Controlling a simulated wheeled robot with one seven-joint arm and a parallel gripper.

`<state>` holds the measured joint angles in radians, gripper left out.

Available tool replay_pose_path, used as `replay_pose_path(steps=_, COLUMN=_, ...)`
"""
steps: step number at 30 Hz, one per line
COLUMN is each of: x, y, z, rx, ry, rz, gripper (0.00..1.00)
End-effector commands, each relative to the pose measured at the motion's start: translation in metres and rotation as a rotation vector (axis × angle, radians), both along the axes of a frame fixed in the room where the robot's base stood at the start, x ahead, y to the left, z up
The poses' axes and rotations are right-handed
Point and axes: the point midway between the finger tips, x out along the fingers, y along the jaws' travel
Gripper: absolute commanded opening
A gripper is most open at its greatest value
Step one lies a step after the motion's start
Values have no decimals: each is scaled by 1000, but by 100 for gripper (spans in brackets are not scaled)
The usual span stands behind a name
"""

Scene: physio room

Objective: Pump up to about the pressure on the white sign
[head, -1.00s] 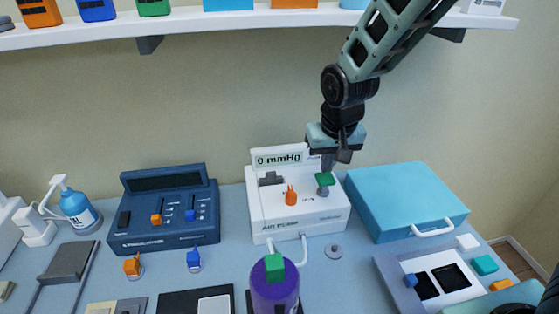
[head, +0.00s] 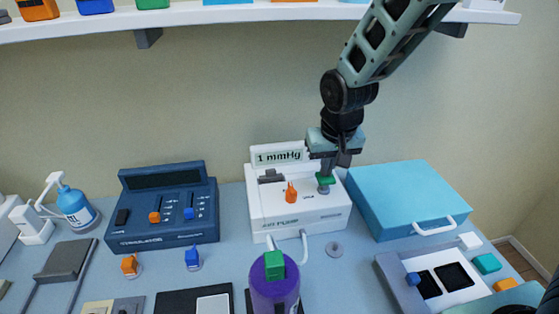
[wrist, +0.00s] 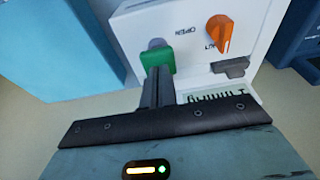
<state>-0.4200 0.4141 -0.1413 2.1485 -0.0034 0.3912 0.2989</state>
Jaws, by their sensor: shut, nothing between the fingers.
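The white air pump (head: 310,213) stands on the table against the wall. Its display (head: 278,156) reads 1 mmHg. A green-topped plunger knob (head: 326,180) is at its right; it also shows in the wrist view (wrist: 157,57). An orange valve knob (head: 291,193) sits left of it, with small labels around it in the wrist view. My gripper (head: 327,171) is shut and empty, its fingertips at the top of the green knob, seemingly touching it. In the wrist view the fingers (wrist: 159,78) overlap the knob's edge. No white sign with a readable pressure shows.
A blue case (head: 405,195) stands close right of the pump, a dark blue console (head: 165,225) to its left. A purple cylinder with a green top (head: 274,292) stands in front, near white tubes (head: 304,246). A shelf (head: 220,22) hangs above, near my arm.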

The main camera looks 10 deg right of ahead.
Motion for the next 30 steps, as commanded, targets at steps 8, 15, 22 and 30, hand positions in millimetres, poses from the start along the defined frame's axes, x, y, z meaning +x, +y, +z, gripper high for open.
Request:
replay_pose_path(steps=8, x=0, y=0, z=-16, rx=0, ry=1, rz=0, gripper=0)
replay_pose_path(steps=15, x=0, y=0, z=-28, rx=0, ry=1, rz=0, gripper=0)
replay_pose_path(steps=22, x=0, y=0, z=-23, rx=0, ry=1, rz=0, gripper=0)
replay_pose_path(steps=30, x=0, y=0, z=-3, rx=0, ry=1, rz=0, gripper=0)
